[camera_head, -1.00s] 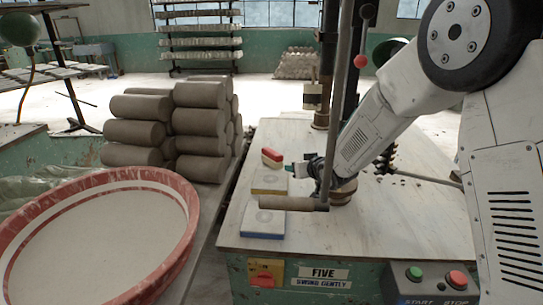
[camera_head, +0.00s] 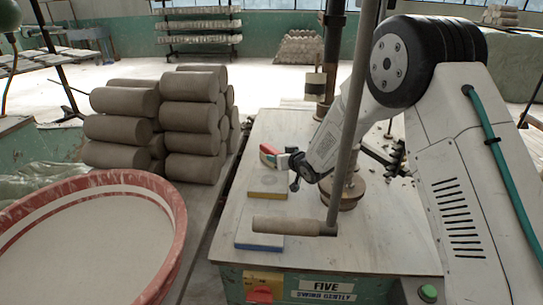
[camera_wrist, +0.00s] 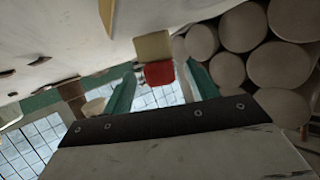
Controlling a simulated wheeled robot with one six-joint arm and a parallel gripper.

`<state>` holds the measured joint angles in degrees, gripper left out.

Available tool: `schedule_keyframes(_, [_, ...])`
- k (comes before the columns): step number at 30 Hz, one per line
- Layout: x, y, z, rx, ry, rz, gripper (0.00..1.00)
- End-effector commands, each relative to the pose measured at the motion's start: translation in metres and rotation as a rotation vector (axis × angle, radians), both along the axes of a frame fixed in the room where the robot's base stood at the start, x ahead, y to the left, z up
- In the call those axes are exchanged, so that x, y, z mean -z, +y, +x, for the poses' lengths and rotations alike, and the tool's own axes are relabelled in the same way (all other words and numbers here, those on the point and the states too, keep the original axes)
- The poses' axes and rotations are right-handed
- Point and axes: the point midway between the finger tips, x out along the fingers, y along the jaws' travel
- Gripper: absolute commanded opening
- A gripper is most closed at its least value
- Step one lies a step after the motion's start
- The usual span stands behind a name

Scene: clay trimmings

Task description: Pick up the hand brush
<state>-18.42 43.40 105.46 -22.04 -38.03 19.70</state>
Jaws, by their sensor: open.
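The hand brush, a small red and cream block (camera_head: 268,153), sits near the left edge of the pale worktable (camera_head: 300,262). In the wrist view its red part (camera_wrist: 158,73) and cream part (camera_wrist: 153,46) show beyond and between my fingers. In the wrist view my gripper (camera_wrist: 160,70) is open, with one finger on each side of the red part. I cannot tell whether either finger touches it.
A yellow-edged pad (camera_head: 268,183) and a blue-edged pad (camera_head: 260,228) lie nearer on the table. Stacked clay cylinders (camera_head: 190,140) and a red-rimmed basin (camera_head: 165,205) are left.

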Motion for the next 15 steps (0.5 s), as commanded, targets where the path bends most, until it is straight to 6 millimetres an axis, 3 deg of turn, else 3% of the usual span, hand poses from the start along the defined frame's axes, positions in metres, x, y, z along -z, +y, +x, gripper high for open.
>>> schedule_keyframes(6, [0.011,0.012,0.020,0.001,0.000,0.000,0.58])
schedule_keyframes(14, [0.012,0.011,0.022,0.003,0.001,-0.001,0.58])
schedule_keyframes(15, [0.012,0.011,0.022,0.003,0.001,-0.001,0.47])
